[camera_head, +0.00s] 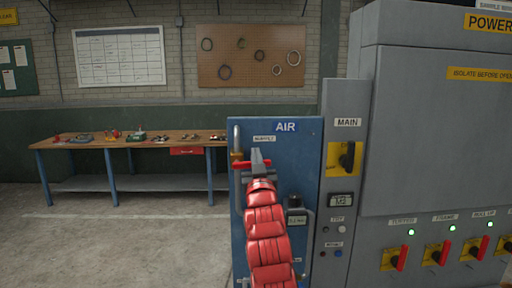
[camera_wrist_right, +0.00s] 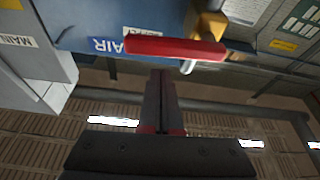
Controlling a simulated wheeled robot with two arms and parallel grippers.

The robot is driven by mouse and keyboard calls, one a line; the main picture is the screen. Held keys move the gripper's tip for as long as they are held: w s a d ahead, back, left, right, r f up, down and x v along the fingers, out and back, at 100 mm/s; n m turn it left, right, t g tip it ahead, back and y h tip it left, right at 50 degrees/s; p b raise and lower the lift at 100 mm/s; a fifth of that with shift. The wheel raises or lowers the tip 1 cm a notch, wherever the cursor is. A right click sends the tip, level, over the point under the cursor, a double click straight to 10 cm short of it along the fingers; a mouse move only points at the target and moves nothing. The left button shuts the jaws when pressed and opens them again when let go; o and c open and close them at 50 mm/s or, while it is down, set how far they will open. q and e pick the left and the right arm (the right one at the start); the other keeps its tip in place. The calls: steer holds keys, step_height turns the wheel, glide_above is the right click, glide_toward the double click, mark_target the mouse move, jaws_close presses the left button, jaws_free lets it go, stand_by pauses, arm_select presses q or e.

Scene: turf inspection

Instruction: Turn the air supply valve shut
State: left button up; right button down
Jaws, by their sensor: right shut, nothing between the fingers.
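The blue air panel (camera_head: 300,160) carries an AIR label and a vertical grey pipe at its left edge. The valve's red handle (camera_head: 239,165) lies crosswise to the pipe and reaches right, partly hidden behind my right gripper (camera_head: 258,158). The wrist view, which is upside down, shows the whole red handle (camera_wrist_right: 175,47) and the brass valve body (camera_wrist_right: 210,22). My right gripper (camera_wrist_right: 161,74) is shut and empty, its tips close to the handle's side. I cannot tell whether they touch it. My left gripper is not in view.
A grey power cabinet (camera_head: 430,130) with red switches stands right of the panel. The narrow MAIN switch column (camera_head: 337,200) adjoins the panel. A small gauge box (camera_head: 296,203) is low on the panel. A workbench (camera_head: 130,142) stands at the back left; the floor before it is clear.

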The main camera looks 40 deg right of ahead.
steer(key=shift+f, duration=0.85)
steer(key=f+m+b, duration=0.1)
steer(key=b, duration=0.2)
steer(key=shift+s, duration=0.1)
steer(key=s+a+b, duration=0.3)
steer(key=s+a, duration=0.1)
steer(key=s, duration=0.4)
steer(key=shift+a+r+b, duration=0.3)
steer(key=shift+a+b, duration=0.1)
